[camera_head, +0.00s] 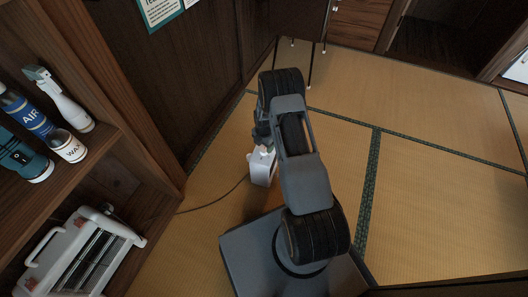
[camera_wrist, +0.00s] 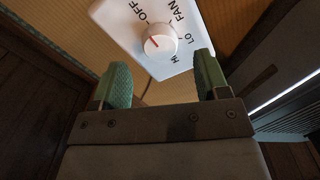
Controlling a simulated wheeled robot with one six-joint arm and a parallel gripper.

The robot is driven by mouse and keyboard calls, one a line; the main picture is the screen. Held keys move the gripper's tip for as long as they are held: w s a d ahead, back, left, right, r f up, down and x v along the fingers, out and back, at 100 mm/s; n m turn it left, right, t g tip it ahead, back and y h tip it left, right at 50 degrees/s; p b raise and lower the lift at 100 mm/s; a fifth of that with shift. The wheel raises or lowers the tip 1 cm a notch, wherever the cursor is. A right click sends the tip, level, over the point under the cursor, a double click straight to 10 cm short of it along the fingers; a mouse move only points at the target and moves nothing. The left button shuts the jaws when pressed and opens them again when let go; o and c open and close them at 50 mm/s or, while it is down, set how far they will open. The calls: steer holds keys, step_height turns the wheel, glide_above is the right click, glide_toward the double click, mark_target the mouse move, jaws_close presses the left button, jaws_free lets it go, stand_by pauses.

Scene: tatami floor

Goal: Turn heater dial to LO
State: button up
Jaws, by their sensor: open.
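The white dial (camera_wrist: 160,42) sits on a white panel (camera_wrist: 125,20) marked OFF, FAN, LO and a partly cut-off fourth label. Its red mark is on the left side of the knob, on the side away from LO at the right. In the head view a white box (camera_head: 262,168) stands on the floor beside my gripper (camera_head: 262,143), which my arm partly hides. The dial cannot be made out there.
A dark cord (camera_head: 215,207) runs left from the box. A wooden shelf (camera_head: 135,150) at the left holds bottles, a can (camera_head: 68,147) and a white grilled appliance (camera_head: 75,255). A thin-legged cabinet (camera_head: 297,18) stands behind. The tatami (camera_head: 430,190) at the right is clear.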

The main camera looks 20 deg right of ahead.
mark_target(264, 150)
steer(key=shift+f+b, duration=0.6)
steer(key=shift+f, duration=1.3)
steer(key=shift+c, duration=0.3)
steer(key=c, duration=0.9)
steer(key=shift+o, duration=0.2)
